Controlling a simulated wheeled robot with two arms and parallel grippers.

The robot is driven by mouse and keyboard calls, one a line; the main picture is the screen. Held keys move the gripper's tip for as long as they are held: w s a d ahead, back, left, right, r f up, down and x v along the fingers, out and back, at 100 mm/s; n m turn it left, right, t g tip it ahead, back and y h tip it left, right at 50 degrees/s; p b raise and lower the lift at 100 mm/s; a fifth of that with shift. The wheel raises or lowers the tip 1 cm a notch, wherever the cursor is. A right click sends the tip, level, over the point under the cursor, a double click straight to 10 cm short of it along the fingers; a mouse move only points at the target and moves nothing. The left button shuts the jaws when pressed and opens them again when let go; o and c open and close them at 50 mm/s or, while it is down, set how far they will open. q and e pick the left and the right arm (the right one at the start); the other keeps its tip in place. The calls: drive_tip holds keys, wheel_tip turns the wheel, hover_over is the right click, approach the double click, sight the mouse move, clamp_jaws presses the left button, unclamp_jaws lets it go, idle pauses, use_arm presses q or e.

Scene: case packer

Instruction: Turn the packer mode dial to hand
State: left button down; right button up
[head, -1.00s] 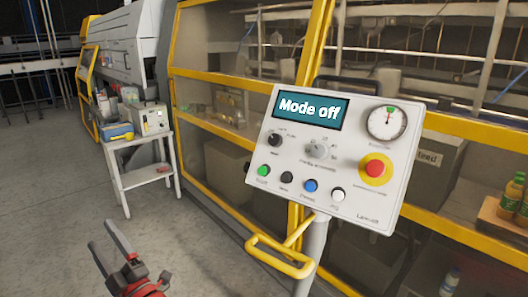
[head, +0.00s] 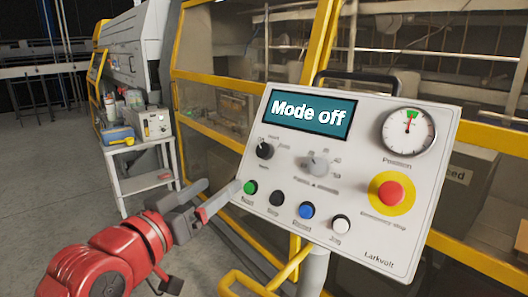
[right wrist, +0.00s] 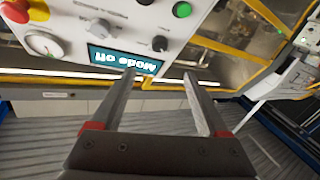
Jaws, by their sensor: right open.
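The control panel (head: 350,215) has a screen (head: 310,113) reading "Mode off". The small black dial (head: 264,150) below the screen's left end looks like the mode dial; its lettering is too small to read surely. It also shows in the right wrist view (right wrist: 160,43), upside down. My right gripper (head: 222,184) is open and empty, left of the panel and below the black dial, apart from it. In the right wrist view its fingers (right wrist: 159,74) point toward the panel, with the dial beyond the tips. My left gripper is not in view.
A grey knob (head: 317,165) sits right of the dial. Green (head: 250,187), black, blue and white buttons line the row below. A red emergency stop (head: 390,193) and a gauge (head: 408,131) are at right. A yellow handle (head: 245,285) juts out below the panel.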

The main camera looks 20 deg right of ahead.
sight(262, 153)
drive_tip(key=p+x, duration=0.3)
drive_tip(key=x, duration=1.3)
drive_tip(key=shift+w+d, duration=0.1)
drive_tip(key=shift+w, duration=0.05)
